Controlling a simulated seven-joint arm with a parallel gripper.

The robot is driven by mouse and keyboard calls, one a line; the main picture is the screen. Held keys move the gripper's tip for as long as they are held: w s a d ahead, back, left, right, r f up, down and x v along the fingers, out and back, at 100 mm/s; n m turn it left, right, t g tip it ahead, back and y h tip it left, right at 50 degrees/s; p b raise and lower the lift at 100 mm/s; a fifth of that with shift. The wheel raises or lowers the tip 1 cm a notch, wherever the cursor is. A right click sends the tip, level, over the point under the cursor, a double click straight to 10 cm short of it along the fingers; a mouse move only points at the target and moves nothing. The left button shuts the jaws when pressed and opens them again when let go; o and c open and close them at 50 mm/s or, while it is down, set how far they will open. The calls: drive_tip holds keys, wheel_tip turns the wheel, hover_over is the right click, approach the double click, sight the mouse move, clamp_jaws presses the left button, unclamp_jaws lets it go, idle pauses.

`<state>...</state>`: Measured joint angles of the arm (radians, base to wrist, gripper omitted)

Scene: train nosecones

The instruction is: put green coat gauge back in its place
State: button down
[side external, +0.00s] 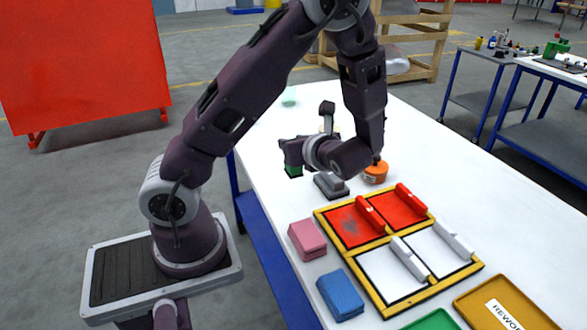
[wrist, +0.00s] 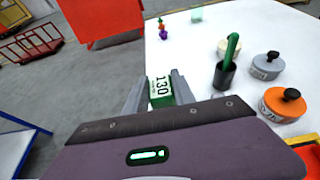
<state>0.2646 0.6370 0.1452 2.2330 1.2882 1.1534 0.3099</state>
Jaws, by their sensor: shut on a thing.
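The green coat gauge (wrist: 161,92) is a small block with a white face marked "130" and green edges. It sits between the two grey fingers of my gripper (wrist: 158,84) in the wrist view, and my gripper is shut on it. In the side view its green part (side external: 293,171) shows just below my gripper (side external: 292,158), near the left edge of the white table. Whether it touches the table is not clear. No marked place for the gauge can be made out.
An orange pot (side external: 376,172), a grey pot (wrist: 266,66) and a black cup (wrist: 224,74) with a green handle stand nearby. A grey block (side external: 330,186), pink block (side external: 307,239), blue block (side external: 340,294), yellow-framed panel board (side external: 376,292) and "REWORK" tray (side external: 540,318) are nearer the camera.

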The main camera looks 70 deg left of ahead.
sight(294, 176)
wheel_tip(294, 176, down, 10)
drive_tip(key=shift+r, duration=0.25)
drive_tip(key=c, duration=1.1)
unclamp_jaws()
drive_tip(key=shift+f, duration=0.15)
drive_tip(key=shift+o, duration=0.2)
